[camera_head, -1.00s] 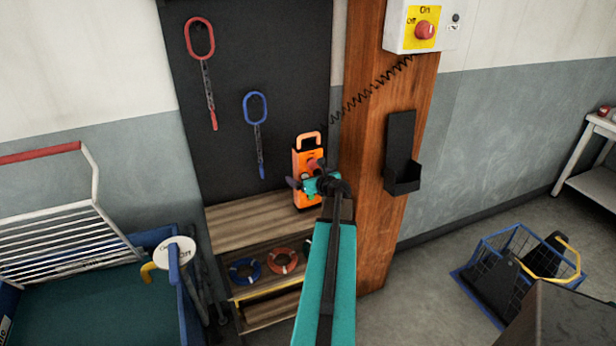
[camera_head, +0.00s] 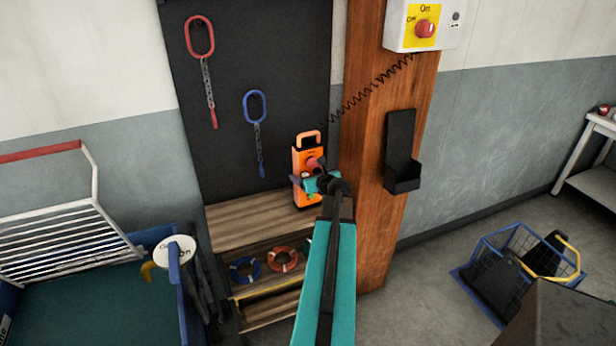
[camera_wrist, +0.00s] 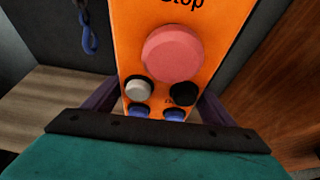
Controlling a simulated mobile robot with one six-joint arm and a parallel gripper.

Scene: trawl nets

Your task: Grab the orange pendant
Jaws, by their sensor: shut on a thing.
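The orange pendant (camera_head: 309,150) is upright at the right end of the wooden shelf, in front of the dark board. It has a loop handle on top and a red button. In the wrist view the pendant (camera_wrist: 207,22) fills the middle, with a big red stop button, a white and a black button and two blue buttons. My gripper (camera_head: 309,183) is at its lower part, shut on it with one dark finger on each side. In the wrist view the fingers of my gripper (camera_wrist: 155,104) flank its lower body. The fingertips are partly hidden.
A coiled cable (camera_head: 365,97) runs from the pendant area to the On/Off box (camera_head: 408,38) on the wooden post (camera_head: 376,230). A black holder (camera_head: 402,165) is fixed to the post. Red and blue chain slings hang on the board. A blue wire basket (camera_head: 490,260) stands at right.

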